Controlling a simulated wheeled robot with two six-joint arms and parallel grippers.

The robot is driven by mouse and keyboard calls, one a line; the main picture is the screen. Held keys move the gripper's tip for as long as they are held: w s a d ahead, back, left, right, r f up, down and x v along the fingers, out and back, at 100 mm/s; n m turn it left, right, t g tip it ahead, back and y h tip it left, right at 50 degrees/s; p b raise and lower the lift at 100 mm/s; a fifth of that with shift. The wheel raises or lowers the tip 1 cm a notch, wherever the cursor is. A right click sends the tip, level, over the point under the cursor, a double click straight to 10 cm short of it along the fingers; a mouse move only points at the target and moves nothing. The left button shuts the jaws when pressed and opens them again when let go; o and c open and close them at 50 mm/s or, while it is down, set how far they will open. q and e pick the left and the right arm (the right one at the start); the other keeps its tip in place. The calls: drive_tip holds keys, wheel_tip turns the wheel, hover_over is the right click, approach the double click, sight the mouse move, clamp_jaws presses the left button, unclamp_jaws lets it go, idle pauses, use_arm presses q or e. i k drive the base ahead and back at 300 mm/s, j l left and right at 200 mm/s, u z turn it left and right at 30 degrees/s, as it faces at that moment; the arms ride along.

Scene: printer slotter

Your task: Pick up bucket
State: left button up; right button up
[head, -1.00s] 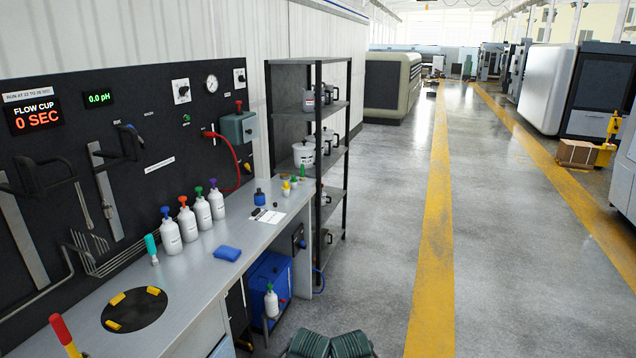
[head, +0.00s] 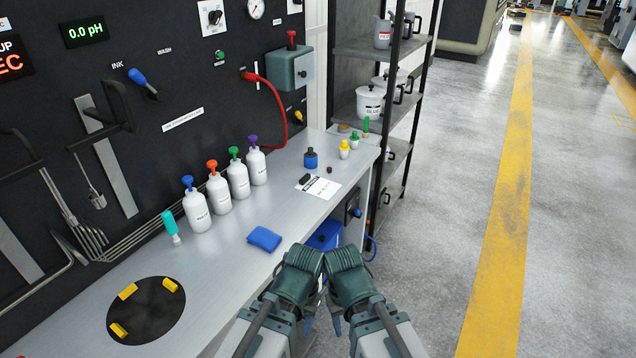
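A white bucket (head: 369,104) with a dark label stands on the middle shelf of the black rack, right of the bench. Another white container (head: 392,84) with a dark handle is partly hidden behind it. A grey jug (head: 383,35) with a red label stands on the shelf above. My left gripper (head: 308,325) and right gripper (head: 337,324) hang close together at the bottom centre, in front of the bench edge and well short of the rack. Their fingers are small and mostly hidden by my arms, so I cannot tell whether they are open.
The grey bench (head: 215,262) fills the left, with several white bottles, a blue cloth (head: 264,239) and a paper sheet (head: 318,188). The black rack (head: 414,95) has upright posts. The floor (head: 450,230) to the right is clear.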

sight(403, 80)
drive_tip(key=i+l, duration=0.8)
drive_tip(key=l, duration=0.15)
drive_tip(key=i+l, duration=0.8)
drive_tip(key=l, duration=0.1)
